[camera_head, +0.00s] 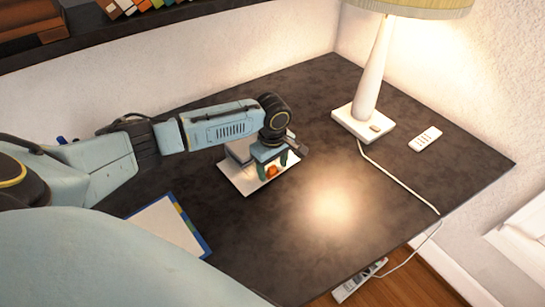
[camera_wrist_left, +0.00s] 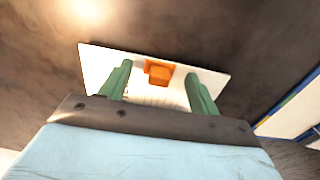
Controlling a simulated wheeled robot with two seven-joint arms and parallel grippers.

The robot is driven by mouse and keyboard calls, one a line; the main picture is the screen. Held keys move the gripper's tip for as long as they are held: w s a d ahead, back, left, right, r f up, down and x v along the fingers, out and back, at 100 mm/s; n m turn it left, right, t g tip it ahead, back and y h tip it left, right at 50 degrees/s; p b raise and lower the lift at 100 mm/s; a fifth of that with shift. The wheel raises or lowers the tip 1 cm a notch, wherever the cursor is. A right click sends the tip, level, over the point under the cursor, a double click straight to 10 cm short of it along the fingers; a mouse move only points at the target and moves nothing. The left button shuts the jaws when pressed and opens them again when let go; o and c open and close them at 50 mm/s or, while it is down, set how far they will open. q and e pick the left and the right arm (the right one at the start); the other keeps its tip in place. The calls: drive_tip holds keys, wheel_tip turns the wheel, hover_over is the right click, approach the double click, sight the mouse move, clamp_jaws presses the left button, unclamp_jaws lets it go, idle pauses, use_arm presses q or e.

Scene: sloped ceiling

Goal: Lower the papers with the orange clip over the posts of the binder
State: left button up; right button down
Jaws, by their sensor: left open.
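The white papers (camera_head: 236,179) lie on the dark desk below my left gripper (camera_head: 273,168). The orange clip (camera_head: 271,172) sits at one edge of them. In the left wrist view the papers (camera_wrist_left: 100,66) spread beneath the two green fingers, and the clip (camera_wrist_left: 158,73) shows between the fingertips (camera_wrist_left: 160,80). The fingers are apart, one on each side of the clip; I cannot tell whether they touch the papers. What seems to be the binder (camera_head: 168,226), white with a blue edge and coloured tabs, lies nearer me, partly hidden by my body. I see no posts. My right gripper is out of view.
A lamp (camera_head: 366,122) stands at the back of the desk (camera_head: 420,175), with a white remote (camera_head: 425,139) beside it. Its cord (camera_head: 398,183) runs over the right edge. A power strip (camera_head: 360,280) lies below. The desk right of the papers is clear.

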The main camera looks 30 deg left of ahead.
use_arm(q)
drive_tip(key=shift+f, duration=0.45)
drive_tip(key=c, duration=1.1)
drive_tip(key=shift+s+d+r+p, duration=0.1)
drive_tip(key=shift+s+d+p, duration=0.15)
drive_tip(key=shift+d+p, duration=0.45)
drive_tip(key=shift+s+d+p, duration=0.2)
drive_tip(key=shift+d+p, duration=0.3)
drive_tip(key=shift+d, duration=0.25)
drive_tip(key=shift+s+d+p, duration=0.25)
drive_tip(key=shift+d+p, duration=0.35)
drive_tip(key=shift+d, duration=0.25)
drive_tip(key=shift+s+d+p, duration=0.3)
drive_tip(key=shift+d+p, duration=0.3)
drive_tip(key=shift+d, duration=0.3)
drive_tip(key=shift+s+d+p, duration=0.25)
drive_tip(key=shift+d+p, duration=0.35)
drive_tip(key=shift+d, duration=0.25)
drive_tip(key=o, duration=1.1)
